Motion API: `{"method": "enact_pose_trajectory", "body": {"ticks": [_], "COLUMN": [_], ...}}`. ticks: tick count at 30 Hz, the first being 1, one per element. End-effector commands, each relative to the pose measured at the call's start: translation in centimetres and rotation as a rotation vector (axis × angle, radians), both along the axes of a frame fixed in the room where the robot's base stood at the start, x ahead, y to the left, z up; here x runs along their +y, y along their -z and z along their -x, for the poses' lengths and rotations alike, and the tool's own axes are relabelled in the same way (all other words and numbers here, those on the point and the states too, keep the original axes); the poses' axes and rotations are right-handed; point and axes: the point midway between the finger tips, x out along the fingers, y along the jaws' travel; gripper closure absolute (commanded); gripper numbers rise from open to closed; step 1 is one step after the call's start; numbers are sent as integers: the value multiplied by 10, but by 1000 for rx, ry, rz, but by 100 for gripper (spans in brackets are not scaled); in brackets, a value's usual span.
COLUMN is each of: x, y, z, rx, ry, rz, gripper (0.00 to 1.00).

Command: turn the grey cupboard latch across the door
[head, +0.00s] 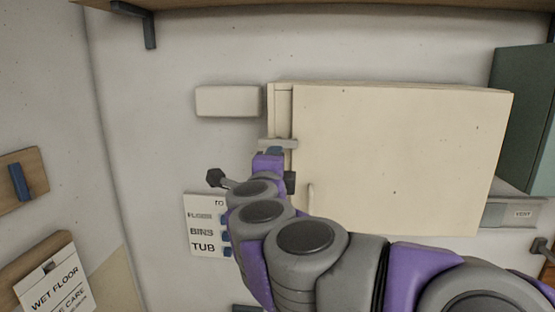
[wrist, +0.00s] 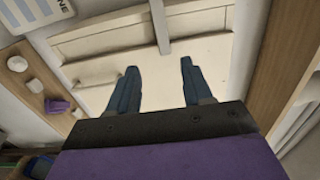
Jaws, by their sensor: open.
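A pale upright strip ahead of the fingers may be the latch; I cannot tell. Contact cannot be told.
A pale door handle (head: 311,195) stands beside my arm. A pale box (head: 228,101) is on the wall left of the cupboard. A sign (head: 203,225) and a dark-ended peg (head: 216,178) are near my arm. A green cabinet (head: 525,115) is at the right.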

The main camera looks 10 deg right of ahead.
Motion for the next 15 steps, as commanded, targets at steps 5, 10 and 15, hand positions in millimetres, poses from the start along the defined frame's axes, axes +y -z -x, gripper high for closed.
{"method": "enact_pose_trajectory", "body": {"ticks": [5, 10, 15], "x": [10, 14, 15], "y": [-1, 0, 0], "z": [26, 39, 43], "rx": [-1, 0, 1], "ry": [-3, -4, -2], "rz": [-1, 0, 0], "gripper": [50, 50, 50]}}
